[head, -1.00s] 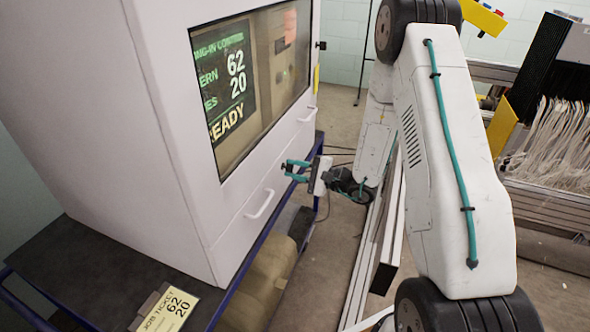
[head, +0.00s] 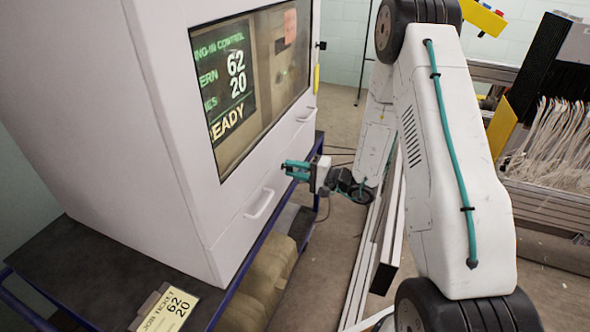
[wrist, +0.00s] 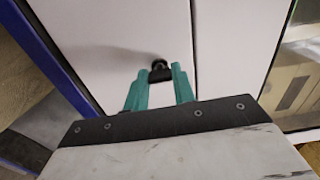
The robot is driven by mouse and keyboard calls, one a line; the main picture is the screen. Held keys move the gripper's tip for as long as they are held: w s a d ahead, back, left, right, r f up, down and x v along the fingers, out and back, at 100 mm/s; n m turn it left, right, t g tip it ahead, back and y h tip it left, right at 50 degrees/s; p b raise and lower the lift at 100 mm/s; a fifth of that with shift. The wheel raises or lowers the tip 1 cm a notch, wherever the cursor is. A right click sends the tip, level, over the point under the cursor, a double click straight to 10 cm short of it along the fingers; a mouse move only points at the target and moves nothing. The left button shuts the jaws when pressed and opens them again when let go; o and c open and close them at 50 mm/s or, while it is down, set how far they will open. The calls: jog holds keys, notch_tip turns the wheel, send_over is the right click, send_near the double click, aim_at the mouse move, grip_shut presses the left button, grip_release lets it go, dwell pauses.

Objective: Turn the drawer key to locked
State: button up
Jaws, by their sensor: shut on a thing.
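My gripper (head: 288,168) is at the white cabinet's (head: 195,120) drawer front (head: 230,235), past the far end of its handle. In the wrist view its two teal fingers (wrist: 158,77) are shut on a small dark key (wrist: 160,65) at the drawer front. The key stands out from the white panel, and a shadow lies beside it. Its slot direction and any lock markings are too small or hidden to read. In the head view the fingers hide the key.
A drawer handle (head: 260,204) sticks out on the near side of my gripper. A screen window (head: 250,85) is above, reading 62, 20 and READY. A job ticket (head: 170,308) lies on the dark blue-edged cart. A thread rack (head: 555,140) stands at right.

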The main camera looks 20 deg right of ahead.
jog(key=o, duration=1)
jog(key=shift+v, duration=3.9)
